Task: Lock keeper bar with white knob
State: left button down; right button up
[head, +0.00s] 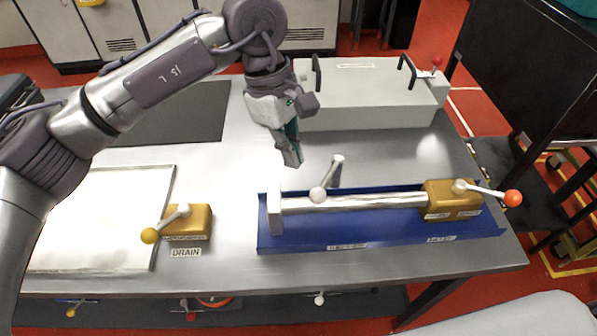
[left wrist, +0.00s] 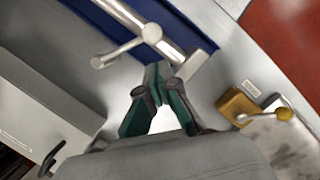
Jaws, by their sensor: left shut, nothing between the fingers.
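The keeper bar (head: 372,201) is a long silver rod lying along a blue tray (head: 340,238). The lever and knob (left wrist: 152,33) also show in the left wrist view, with the bar (left wrist: 125,14) behind. My left gripper (head: 293,160) points down, shut and empty, above the table behind the bar's left end. In the left wrist view its fingertips (left wrist: 165,74) are together, apart from the lever. My right gripper is not in view.
A brass block (head: 440,198) with an orange-knobbed lever (head: 511,198) stands at the tray's right end. A yellow-knobbed drain valve (head: 188,222) sits to the left. A grey box (head: 365,98) with black handles stands behind. Bare table lies between box and tray.

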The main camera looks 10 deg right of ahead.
pick_arm(q)
notch_tip(320, 180, up, 4)
jog(key=n+h+p, duration=0.6)
jog(key=h+p, duration=0.2)
jog(key=p, duration=0.3)
send_near(293, 201)
notch_tip(293, 201, up, 3)
jog(key=shift+g, duration=0.4)
jog(key=p+x, duration=0.1)
jog(key=x, duration=0.3)
jog(key=p+x, duration=0.1)
jog(key=x, duration=0.3)
jog(key=shift+w+d+f+p, duration=0.15)
jog(key=shift+w+d+p, duration=0.1)
jog(key=shift+p, duration=0.1)
jog(key=shift+x, duration=0.8)
jog(key=shift+a+f, duration=0.1)
